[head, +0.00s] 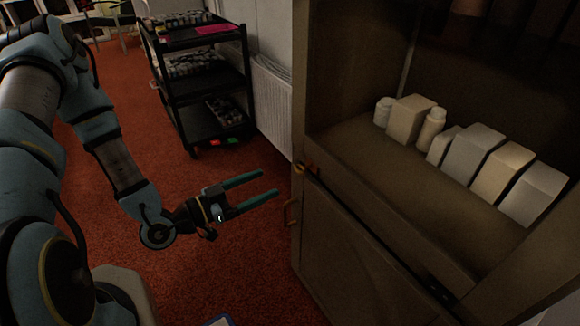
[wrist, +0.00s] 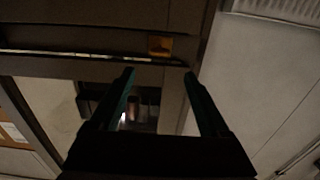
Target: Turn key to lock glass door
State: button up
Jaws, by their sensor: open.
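A brown cabinet (head: 345,235) stands on the right in the head view. A small brass-coloured piece (head: 305,168), possibly the key or lock, sits at the left end of its shelf edge. A brass-coloured plate (wrist: 160,46) shows in the wrist view, just beyond my fingertips; I cannot tell whether it is the same piece. The glass door cannot be made out clearly. My gripper (head: 270,182) is open and empty, a little left of the brass piece and apart from it. Its two fingers (wrist: 160,73) also show in the wrist view.
Several pale boxes and bottles (head: 480,152) stand on the cabinet shelf. A brass handle (head: 291,213) is on the lower cabinet door. A black cart (head: 205,82) and a white radiator (head: 272,105) are behind. Red carpet (head: 235,255) lies open around my arm.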

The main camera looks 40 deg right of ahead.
aim_at(295, 170)
jog(key=d, duration=0.6)
jog(key=d+p, duration=0.1)
jog(key=d, duration=0.2)
jog(key=shift+s+d, duration=0.3)
jog(key=shift+d, duration=0.05)
grip_shut()
